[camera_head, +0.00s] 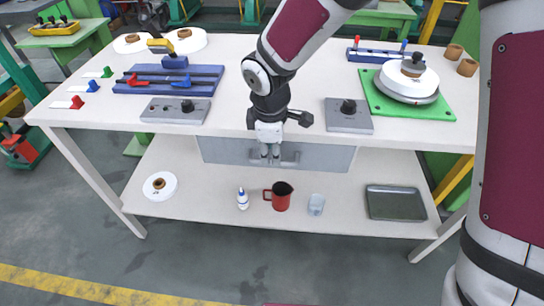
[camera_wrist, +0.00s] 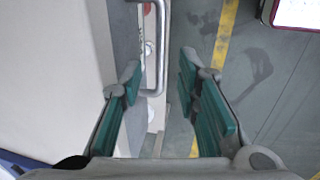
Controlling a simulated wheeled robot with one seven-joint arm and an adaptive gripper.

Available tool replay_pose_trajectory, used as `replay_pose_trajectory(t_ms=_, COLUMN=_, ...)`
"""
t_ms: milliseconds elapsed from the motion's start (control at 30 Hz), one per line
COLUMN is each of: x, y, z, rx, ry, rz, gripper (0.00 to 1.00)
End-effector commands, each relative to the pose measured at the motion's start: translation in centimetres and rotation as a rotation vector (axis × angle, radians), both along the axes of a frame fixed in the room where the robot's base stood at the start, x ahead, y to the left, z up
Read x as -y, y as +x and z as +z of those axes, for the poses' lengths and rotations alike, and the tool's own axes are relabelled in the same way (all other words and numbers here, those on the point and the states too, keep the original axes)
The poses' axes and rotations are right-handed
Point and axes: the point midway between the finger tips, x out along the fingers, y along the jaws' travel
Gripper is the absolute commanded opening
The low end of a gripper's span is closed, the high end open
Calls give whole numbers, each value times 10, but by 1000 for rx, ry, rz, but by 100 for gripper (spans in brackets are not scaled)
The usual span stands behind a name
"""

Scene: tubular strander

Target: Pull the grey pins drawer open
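The grey drawer (camera_head: 225,151) hangs under the table top, and its front looks flush and shut. Its bar handle (camera_head: 289,160) is on the front, partly hidden behind my gripper (camera_head: 270,154) in the head view. In the wrist view the metal handle (camera_wrist: 161,60) shows upright in the picture, between and beyond the two fingertips of my gripper (camera_wrist: 160,75). The fingers are spread apart with nothing between the pads. I cannot tell whether any finger touches the handle. Whatever is inside the drawer is hidden.
The white table top (camera_head: 310,85) carries a blue fixture (camera_head: 140,78), grey plates and a green mat (camera_head: 440,112) with a white spool. The lower shelf (camera_head: 225,215) holds a red jug (camera_head: 281,198), bottle, cup and tray (camera_head: 396,203). Floor in front is clear.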

Motion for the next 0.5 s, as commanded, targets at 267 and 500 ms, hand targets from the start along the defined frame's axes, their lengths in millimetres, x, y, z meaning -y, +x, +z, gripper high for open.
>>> replay_pose_trajectory(t_ms=267, x=0, y=5, z=-32, rx=-1, ry=-1, rz=1, gripper=30)
replay_pose_trajectory(t_ms=500, x=0, y=6, z=-36, rx=0, ry=1, rz=0, gripper=30)
